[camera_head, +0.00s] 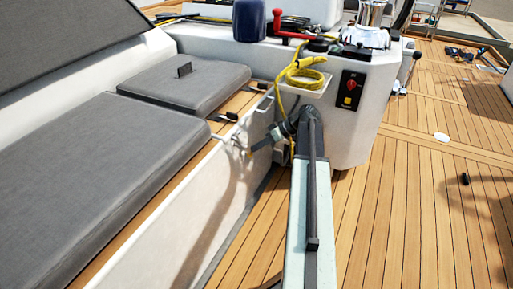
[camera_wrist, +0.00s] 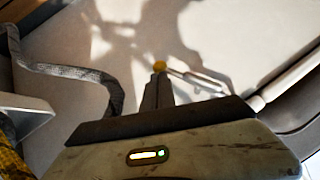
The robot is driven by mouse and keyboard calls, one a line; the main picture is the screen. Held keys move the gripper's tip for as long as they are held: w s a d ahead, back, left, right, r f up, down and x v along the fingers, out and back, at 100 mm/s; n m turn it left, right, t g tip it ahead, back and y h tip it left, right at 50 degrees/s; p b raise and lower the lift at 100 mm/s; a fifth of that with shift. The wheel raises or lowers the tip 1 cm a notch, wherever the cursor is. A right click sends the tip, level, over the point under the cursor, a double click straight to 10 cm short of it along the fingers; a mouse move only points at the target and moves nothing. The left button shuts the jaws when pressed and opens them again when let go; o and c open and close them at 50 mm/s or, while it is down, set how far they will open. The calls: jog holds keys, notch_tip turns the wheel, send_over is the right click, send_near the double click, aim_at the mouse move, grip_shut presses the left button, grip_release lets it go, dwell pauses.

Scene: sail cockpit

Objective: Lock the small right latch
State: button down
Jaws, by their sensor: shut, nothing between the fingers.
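Two small dark latches show on the bench's wooden edge in the head view: one (camera_head: 260,86) beside the small grey cushion, the other (camera_head: 226,117) lower left, by the large cushion's corner. I cannot tell for sure which is the small right latch. My gripper (camera_head: 250,152) is in front of the white bench side, below both latches and apart from them. In the wrist view its narrow dark fingers (camera_wrist: 158,88) are shut and empty, pointing at the white wall. A yellow tip (camera_wrist: 159,66) shows at their end, with a thin silvery rod (camera_wrist: 197,80) just right of it.
A white console (camera_head: 349,132) with a coiled yellow rope (camera_head: 300,78) and a switch panel (camera_head: 348,90) stands close behind my arm. A grey strap-like band (camera_wrist: 75,72) crosses the wrist view's left side. The teak deck (camera_head: 420,190) at the right is mostly clear.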

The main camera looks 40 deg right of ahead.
jog(key=shift+s+a+f+b, duration=0.2)
jog(key=shift+a+f+b, duration=0.2)
jog(key=shift+f+b, duration=0.15)
jog(key=shift+s+a+f+b, duration=0.2)
jog(key=shift+a+f+b, duration=0.2)
jog(key=shift+f, duration=0.25)
jog(key=shift+s+d+r, duration=0.1)
jog(key=shift+r, duration=0.05)
jog(key=p+v, duration=0.5)
jog(key=v, duration=0.2)
jog(key=shift+s, duration=0.15)
jog(key=shift+d, duration=0.1)
